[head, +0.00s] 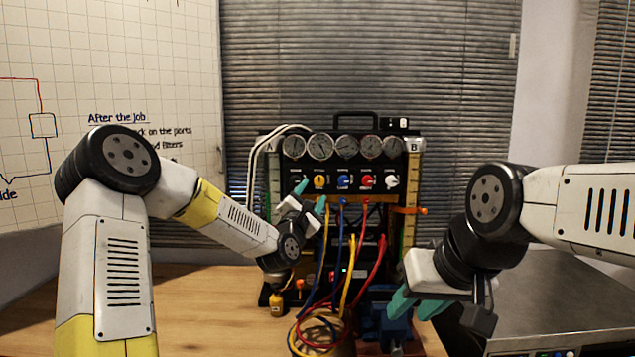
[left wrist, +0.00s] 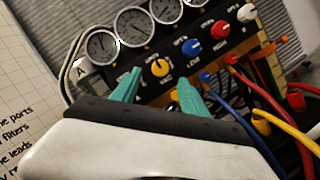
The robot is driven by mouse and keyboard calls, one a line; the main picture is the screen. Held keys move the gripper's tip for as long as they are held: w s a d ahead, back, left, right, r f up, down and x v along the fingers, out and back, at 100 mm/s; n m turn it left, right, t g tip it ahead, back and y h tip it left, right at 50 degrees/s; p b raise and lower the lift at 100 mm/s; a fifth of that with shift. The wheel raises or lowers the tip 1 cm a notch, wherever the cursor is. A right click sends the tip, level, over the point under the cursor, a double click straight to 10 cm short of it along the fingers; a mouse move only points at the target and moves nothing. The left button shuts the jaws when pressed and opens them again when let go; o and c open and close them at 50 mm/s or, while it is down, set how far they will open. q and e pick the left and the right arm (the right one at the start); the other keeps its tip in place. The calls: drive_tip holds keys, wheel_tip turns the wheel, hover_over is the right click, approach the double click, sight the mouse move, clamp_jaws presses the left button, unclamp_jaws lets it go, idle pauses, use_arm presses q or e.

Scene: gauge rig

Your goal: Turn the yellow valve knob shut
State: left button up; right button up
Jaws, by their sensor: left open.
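The yellow valve knob (head: 319,181) is on the dark panel of the gauge rig, second from the left in a row of coloured knobs. In the left wrist view the yellow knob (left wrist: 159,67) shows beyond and between the fingertips. My left gripper (head: 310,194) is open, its teal fingers pointing at the panel just below the knob. In its wrist view the left gripper (left wrist: 157,75) has nothing between its fingers; the remaining distance to the knob is hard to judge. My right gripper (head: 407,314) has its teal fingers apart, low at the right by a blue object.
Blue (head: 343,181), red (head: 367,181) and white (head: 391,181) knobs sit right of the yellow one. Several gauges (head: 346,147) are above. Coloured hoses (head: 350,275) hang below the panel. The blue object (head: 380,318) stands on the wooden table (head: 190,310), whose left part is clear.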

sight(319, 182)
use_arm(q)
drive_tip(key=x, duration=0.7)
drive_tip(key=shift+w+d+r, duration=0.1)
drive_tip(key=shift+w+d, duration=0.05)
clamp_jaws()
